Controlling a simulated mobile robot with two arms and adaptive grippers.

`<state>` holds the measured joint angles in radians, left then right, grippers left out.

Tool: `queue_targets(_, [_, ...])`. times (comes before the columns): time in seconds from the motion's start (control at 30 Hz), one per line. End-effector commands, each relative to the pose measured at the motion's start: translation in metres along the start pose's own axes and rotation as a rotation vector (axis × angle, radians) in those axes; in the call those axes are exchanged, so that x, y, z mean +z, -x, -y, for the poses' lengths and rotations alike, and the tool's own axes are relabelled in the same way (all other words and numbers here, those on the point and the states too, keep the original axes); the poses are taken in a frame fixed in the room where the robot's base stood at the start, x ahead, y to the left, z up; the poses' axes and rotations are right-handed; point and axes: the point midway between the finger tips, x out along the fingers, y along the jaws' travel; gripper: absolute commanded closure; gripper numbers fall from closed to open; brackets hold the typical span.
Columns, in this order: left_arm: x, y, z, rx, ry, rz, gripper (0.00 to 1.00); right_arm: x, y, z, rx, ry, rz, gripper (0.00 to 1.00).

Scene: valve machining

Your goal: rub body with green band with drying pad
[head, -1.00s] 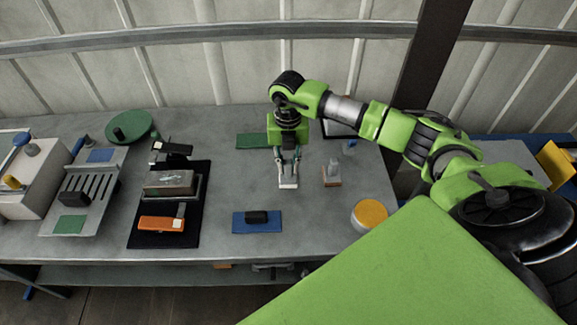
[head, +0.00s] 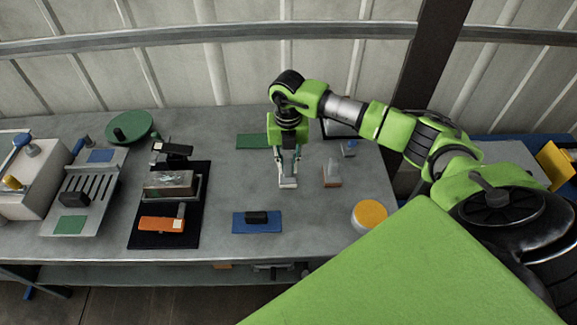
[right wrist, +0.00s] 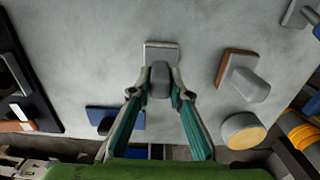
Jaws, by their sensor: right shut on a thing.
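My right gripper (head: 288,178) points down over the middle of the table. In the right wrist view (right wrist: 160,92) it is shut on the grey grip of a pale, flat-based pad (right wrist: 161,50), which looks like the drying pad. The pad is at or just above the tabletop; I cannot tell if it touches. A dark body (head: 256,217) lies on a blue mat (head: 242,228) in front and to the left of the gripper. Another dark body (head: 74,190) sits on a slotted plate at the left. I cannot make out a green band on either. My left gripper is not in view.
A brown-based block with a grey grip (head: 332,178) and a yellow-topped round tub (head: 370,214) stand right of the gripper. A green mat (head: 252,141) lies behind it. A black mat (head: 150,239) at left carries a metal tray and an orange tool (head: 160,224).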

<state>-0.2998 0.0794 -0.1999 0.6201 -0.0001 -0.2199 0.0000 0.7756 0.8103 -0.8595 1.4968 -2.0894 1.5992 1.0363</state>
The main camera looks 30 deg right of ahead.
Motion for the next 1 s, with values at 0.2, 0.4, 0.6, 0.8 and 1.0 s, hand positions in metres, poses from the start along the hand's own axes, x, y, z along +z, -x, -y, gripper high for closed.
queue_targets(0.2, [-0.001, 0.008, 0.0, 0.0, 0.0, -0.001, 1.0, 0.0, 0.011, 0.0, 0.0, 0.0, 0.001, 1.0])
queue_targets(0.4, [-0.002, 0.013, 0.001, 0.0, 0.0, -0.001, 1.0, 0.0, 0.019, 0.0, -0.001, 0.0, 0.001, 1.0])
queue_targets(0.6, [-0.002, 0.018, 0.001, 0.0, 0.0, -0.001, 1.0, 0.0, 0.027, 0.0, -0.001, 0.0, 0.001, 1.0])
queue_targets(0.8, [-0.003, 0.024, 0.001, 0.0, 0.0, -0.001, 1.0, 0.0, 0.035, 0.0, 0.0, 0.0, 0.001, 1.0])
queue_targets(1.0, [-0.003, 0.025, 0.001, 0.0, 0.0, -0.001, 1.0, 0.0, 0.037, 0.0, 0.0, 0.0, 0.0, 1.0])
